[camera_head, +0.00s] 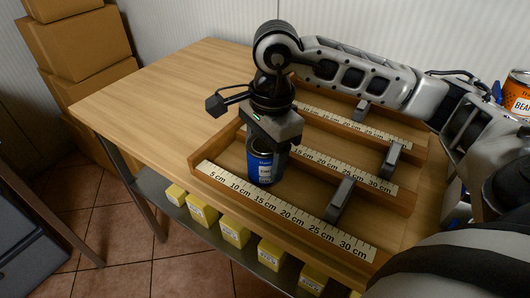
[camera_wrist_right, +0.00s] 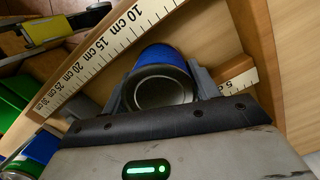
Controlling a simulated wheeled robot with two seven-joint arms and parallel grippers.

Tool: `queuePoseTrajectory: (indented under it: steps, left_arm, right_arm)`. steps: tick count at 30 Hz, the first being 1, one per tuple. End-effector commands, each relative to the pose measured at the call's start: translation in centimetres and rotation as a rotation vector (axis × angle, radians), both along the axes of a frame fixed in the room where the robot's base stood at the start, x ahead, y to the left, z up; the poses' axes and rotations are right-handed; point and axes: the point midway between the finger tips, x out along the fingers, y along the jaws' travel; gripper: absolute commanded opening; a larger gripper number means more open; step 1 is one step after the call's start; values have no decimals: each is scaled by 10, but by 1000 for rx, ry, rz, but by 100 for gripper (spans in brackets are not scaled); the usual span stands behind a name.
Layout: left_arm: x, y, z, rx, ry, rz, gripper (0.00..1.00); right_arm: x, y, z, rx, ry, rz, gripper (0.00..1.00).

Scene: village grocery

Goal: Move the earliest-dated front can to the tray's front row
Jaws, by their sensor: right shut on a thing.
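A blue can (camera_head: 262,166) with a dark upper part stands upright in the front row of the wooden tray (camera_head: 296,219), toward that row's left end, behind the front ruler. My right gripper (camera_head: 264,146) reaches down from above and is shut on the can. In the right wrist view the same can (camera_wrist_right: 162,75) shows its round metal end between the two fingers (camera_wrist_right: 160,90). The can's date is not readable. Whether its base touches the tray floor is hard to tell. My left gripper is not in view.
The tray has several rows with centimetre rulers (camera_head: 285,211) and grey sliding stops (camera_head: 340,199). Yellow boxes (camera_head: 235,230) sit on a shelf below the table. An orange can (camera_head: 517,92) stands at the far right. The table's left part (camera_head: 155,100) is clear. Cardboard boxes (camera_head: 80,45) are stacked behind left.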

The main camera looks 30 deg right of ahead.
Motion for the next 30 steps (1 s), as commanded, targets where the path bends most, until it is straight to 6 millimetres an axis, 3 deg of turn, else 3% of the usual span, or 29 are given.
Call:
queuePoseTrajectory:
  steps: [5, 6, 8, 9, 21, 30]
  left_arm:
    - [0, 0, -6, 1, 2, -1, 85]
    - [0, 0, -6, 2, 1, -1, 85]
    - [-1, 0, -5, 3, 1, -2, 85]
    - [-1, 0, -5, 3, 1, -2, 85]
    - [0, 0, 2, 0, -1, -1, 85]
    - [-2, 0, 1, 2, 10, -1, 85]
  right_arm:
    - [0, 0, -4, 1, -1, 0, 30]
    - [0, 0, -5, 1, 0, 0, 63]
    - [0, 0, -3, 1, 0, 0, 79]
    - [0, 0, -3, 1, 1, 0, 82]
    - [0, 0, 8, 2, -2, 0, 82]
    - [1, -6, 70, 2, -5, 0, 82]
